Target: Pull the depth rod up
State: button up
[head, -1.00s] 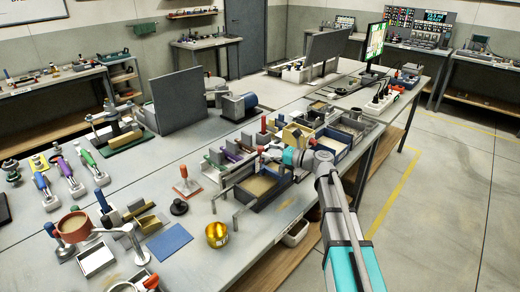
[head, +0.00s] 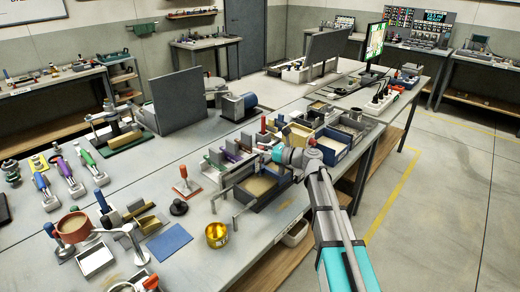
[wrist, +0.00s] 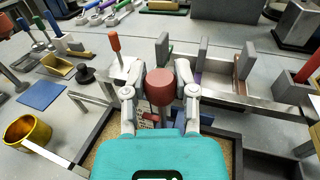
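The seepage tank (head: 240,200) is a dark-rimmed, sand-filled box near the front edge of the bench, with a metal bar along one side. The depth rod shows as a red cylindrical knob (wrist: 160,87) in the middle of the wrist view; its shaft is mostly hidden below the knob. My gripper (wrist: 160,80) has one finger on each side of the knob, and both appear to touch it. In the head view my gripper (head: 272,157) is above the tank's far end, with the knob small and partly hidden.
A gold cup (head: 216,235) stands left of the tank. A red-handled tool (head: 184,178), a black knob (head: 179,207) and a blue plate (head: 169,243) lie farther left. Blocks and trays (head: 333,148) crowd the far side. The aisle floor at right is clear.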

grip_shut()
jog(key=shift+w+r+p, duration=0.1)
jog(key=shift+r+p, duration=0.95)
jog(key=o, duration=0.7)
grip_release()
jog(key=shift+d, duration=0.1)
jog(key=shift+v, duration=5.9)
